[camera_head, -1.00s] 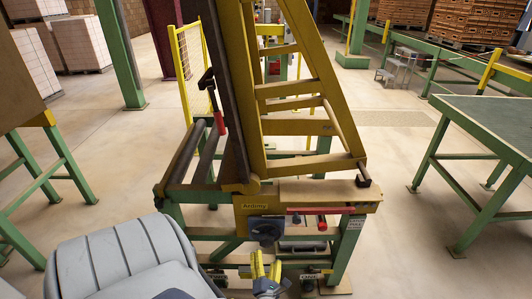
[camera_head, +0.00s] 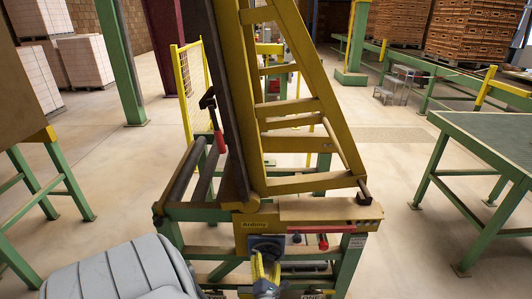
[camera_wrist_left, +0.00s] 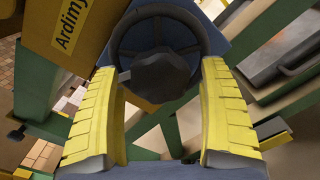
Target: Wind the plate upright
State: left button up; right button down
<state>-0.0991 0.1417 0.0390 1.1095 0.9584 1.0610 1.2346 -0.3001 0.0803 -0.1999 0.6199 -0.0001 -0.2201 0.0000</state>
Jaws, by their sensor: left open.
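The tall dark plate (camera_head: 228,100) stands steeply, leaning slightly, against the yellow frame (camera_head: 290,125) in the head view. Below it, a dark handwheel (camera_head: 265,241) is on the front of the stand. In the left wrist view the handwheel (camera_wrist_left: 160,50) shows its round rim and a central knob. My left gripper (camera_head: 265,265) is open in front of the handwheel. Its yellow padded fingers (camera_wrist_left: 158,85) are on either side of the knob, with gaps visible; contact with the rim cannot be told. My right gripper is not in view.
A red-handled lever (camera_head: 217,135) is beside the plate, above dark rollers (camera_head: 180,175). A red knob (camera_head: 323,241) is right of the handwheel. A green table (camera_head: 490,140) stands at right, with open floor (camera_head: 395,175) between.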

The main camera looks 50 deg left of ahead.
pick_arm(q)
jog(key=c, duration=1.2)
jog(key=shift+c, duration=0.2)
jog(key=shift+m, duration=0.3)
jog(key=m, duration=0.6)
jog(key=shift+r+m, duration=0.15)
jog(key=shift+m, duration=0.15)
jog(key=m, duration=0.5)
jog(key=shift+r+m, duration=0.1)
jog(key=shift+m, duration=0.3)
jog(key=shift+c, duration=0.2)
jog(key=shift+a+m, duration=0.1)
jog(key=shift+m, duration=0.2)
